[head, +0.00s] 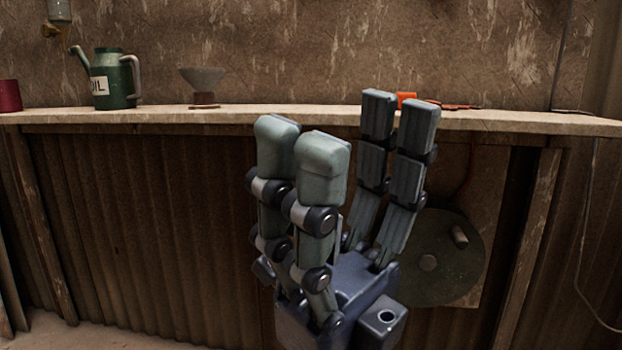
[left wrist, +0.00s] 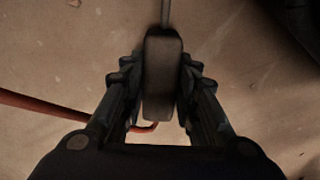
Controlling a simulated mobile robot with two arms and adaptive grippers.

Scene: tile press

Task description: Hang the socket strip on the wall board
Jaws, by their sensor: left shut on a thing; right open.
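In the left wrist view, a dark grey, long rounded block (left wrist: 162,85), which looks like the socket strip, sits between the fingers of my left gripper (left wrist: 160,90). The gripper is shut on it, and a thin grey stem or cord leaves its far end. Its near end and underside are partly hidden. My left gripper does not show in the head view. My right gripper (head: 348,126) stands in the middle of the head view, fingers up, open and empty in front of the bench. I cannot make out a wall board for certain.
A narrow bench (head: 230,116) runs along the wall, holding a green oil can (head: 117,80), a funnel (head: 203,80), a red can (head: 9,95) and an orange thing (head: 406,98). A round green disc (head: 450,285) is below. A red hose (left wrist: 45,106) crosses the left wrist view.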

